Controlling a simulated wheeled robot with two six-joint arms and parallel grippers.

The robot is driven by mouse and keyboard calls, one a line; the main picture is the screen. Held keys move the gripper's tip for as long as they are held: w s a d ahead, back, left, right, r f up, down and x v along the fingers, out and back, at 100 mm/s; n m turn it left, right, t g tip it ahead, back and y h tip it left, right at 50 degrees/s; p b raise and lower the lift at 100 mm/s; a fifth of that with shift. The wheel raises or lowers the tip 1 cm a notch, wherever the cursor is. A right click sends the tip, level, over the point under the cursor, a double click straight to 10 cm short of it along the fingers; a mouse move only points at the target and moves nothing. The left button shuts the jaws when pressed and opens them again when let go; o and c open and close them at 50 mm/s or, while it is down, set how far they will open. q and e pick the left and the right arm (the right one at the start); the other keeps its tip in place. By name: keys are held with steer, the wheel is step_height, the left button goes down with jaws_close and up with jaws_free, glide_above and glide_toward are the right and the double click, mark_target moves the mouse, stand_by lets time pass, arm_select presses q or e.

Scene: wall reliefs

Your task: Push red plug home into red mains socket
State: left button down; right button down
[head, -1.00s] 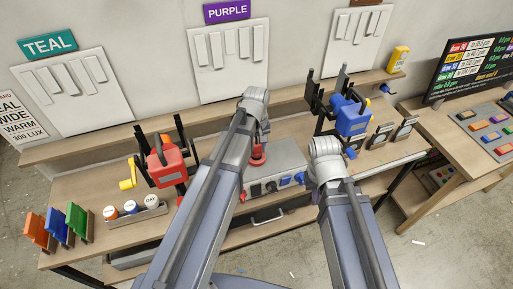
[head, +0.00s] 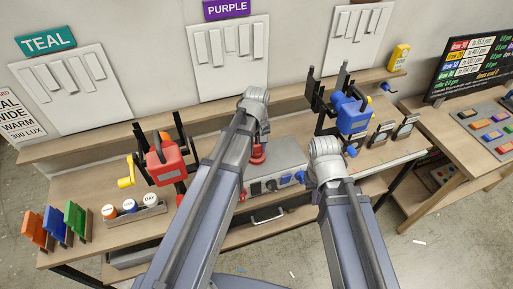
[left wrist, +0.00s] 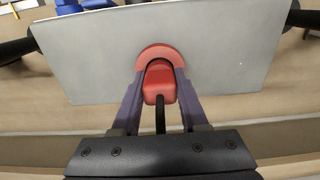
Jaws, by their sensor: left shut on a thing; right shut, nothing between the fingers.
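The left wrist view shows my left gripper (left wrist: 160,90) shut on the red plug (left wrist: 160,82), with its black cable running back between the fingers. The plug is in front of the round red mains socket (left wrist: 158,52) on a plain grey face and overlaps its lower part. I cannot tell how deep it sits. In the head view the red socket area (head: 258,158) shows on top of the grey box (head: 287,155), below my left wrist; the left fingers are mostly hidden there. My right gripper (head: 318,196) is shut and empty, largely hidden by its arm, right of the box.
A red device (head: 165,160) with a yellow crank stands left of the box, and a blue one (head: 350,115) stands to the right. Blue fittings (head: 299,177) sit on the box front. A rack of jars (head: 132,212) and coloured panels (head: 55,225) occupy the left bench.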

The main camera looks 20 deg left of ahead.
mark_target(256, 143)
arm_select(q)
steer(key=shift+f+b, duration=0.3)
steer(key=shift+f, duration=0.1)
steer(key=shift+c, duration=1.8)
jaws_free()
steer(key=shift+r, duration=0.1)
steer(key=shift+r, duration=0.1)
step_height(256, 143, up, 8)
steer(key=p, duration=0.8)
steer(key=shift+f, duration=0.2)
